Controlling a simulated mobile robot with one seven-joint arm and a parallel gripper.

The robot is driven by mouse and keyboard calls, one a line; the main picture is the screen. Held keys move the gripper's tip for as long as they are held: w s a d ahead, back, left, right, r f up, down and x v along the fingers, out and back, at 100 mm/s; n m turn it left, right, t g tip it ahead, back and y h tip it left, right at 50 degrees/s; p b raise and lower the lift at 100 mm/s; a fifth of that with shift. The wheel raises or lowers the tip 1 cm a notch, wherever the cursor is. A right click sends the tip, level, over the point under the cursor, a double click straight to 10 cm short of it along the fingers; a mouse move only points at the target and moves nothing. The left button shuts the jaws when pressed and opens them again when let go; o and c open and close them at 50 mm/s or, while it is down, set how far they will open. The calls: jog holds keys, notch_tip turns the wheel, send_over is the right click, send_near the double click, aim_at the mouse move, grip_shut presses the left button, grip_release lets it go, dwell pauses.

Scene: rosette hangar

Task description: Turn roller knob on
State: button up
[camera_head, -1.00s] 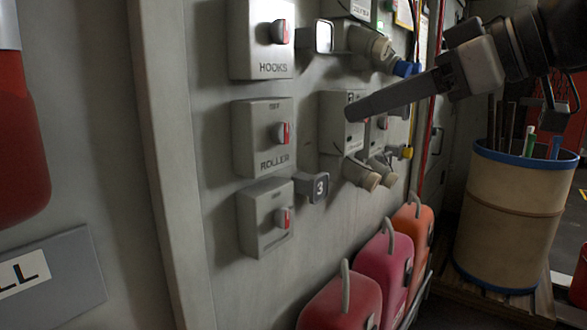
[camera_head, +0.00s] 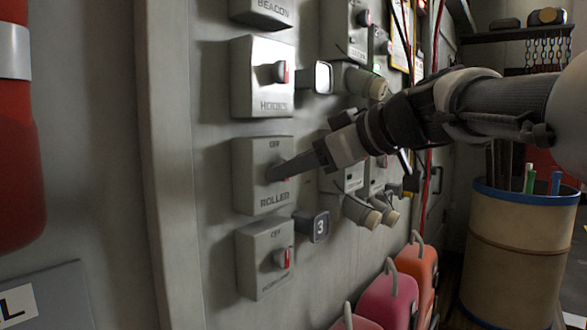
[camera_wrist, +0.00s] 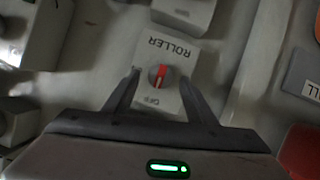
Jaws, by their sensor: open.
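The ROLLER box (camera_head: 250,182) is a grey wall panel with a knob on its front, below the HOOKS box. In the wrist view my gripper (camera_wrist: 160,82) is open, with one finger on each side of the knob. Whether the fingers touch the knob or the panel I cannot tell.
The HOOKS box (camera_head: 260,80) is just above and another knob box (camera_head: 263,262) just below. Sockets (camera_head: 360,211) and a tan barrel (camera_head: 515,250) stand to the right.

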jog(key=shift+w+a+f, duration=0.2)
jog(key=shift+w+a, duration=0.2)
jog(key=c, duration=1)
jog(key=shift+c, duration=0.2)
